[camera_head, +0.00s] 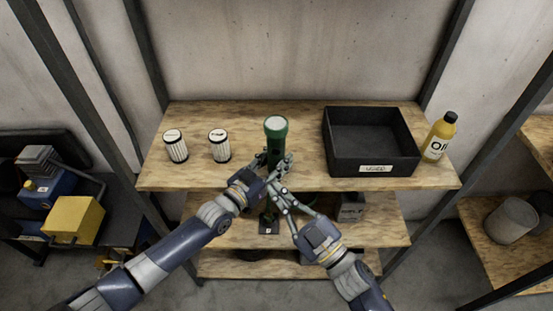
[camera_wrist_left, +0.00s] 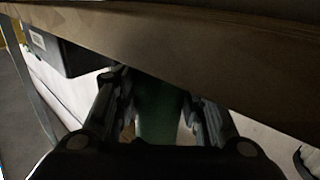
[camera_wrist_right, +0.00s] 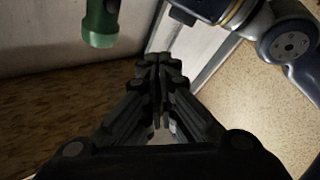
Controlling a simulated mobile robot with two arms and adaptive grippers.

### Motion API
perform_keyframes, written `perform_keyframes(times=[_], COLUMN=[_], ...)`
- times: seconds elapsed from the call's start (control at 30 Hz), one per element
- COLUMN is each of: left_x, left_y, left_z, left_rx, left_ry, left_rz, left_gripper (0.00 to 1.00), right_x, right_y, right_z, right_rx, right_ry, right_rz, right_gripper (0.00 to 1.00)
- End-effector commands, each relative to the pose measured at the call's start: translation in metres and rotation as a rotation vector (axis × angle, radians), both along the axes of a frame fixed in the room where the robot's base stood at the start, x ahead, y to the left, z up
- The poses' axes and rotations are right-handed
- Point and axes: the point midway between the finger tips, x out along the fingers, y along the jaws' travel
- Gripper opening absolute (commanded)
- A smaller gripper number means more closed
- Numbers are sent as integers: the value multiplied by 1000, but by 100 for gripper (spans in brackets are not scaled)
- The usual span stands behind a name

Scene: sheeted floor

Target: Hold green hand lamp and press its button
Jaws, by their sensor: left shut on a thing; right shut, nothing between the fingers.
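The green hand lamp (camera_head: 275,138) is upright at the middle of the top shelf, near the front edge, with its pale round end up. My left gripper (camera_head: 270,163) is shut on its lower body, and the green body also shows between the fingers in the left wrist view (camera_wrist_left: 158,108). My right gripper (camera_head: 279,187) is shut and empty, just below and in front of the left gripper. In the right wrist view the lamp (camera_wrist_right: 99,24) is at the upper left, apart from the closed fingertips (camera_wrist_right: 158,72). The lamp's button cannot be made out.
A black open bin (camera_head: 371,142) and a yellow oil bottle (camera_head: 440,138) stand right. Lower shelves (camera_head: 350,235) lie under the arms. Metal posts (camera_head: 430,85) flank the shelf.

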Motion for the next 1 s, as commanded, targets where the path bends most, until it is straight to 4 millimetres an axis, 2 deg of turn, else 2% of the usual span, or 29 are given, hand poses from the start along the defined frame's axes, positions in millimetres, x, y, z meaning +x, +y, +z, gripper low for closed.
perform_keyframes(times=[0.17,0.7,1.0], left_x=[0,0,0], left_y=[0,0,0], left_z=[-1,-1,-1], left_rx=[1,1,1], left_ry=[2,1,2], left_rz=[0,0,0], left_gripper=[10,10,10], right_x=[6,75,86], right_y=[2,2,2], right_z=[-2,-2,-2], right_rx=[-29,-25,-24], right_ry=[-25,-19,-18], right_rz=[8,7,8], right_gripper=[0,0,0])
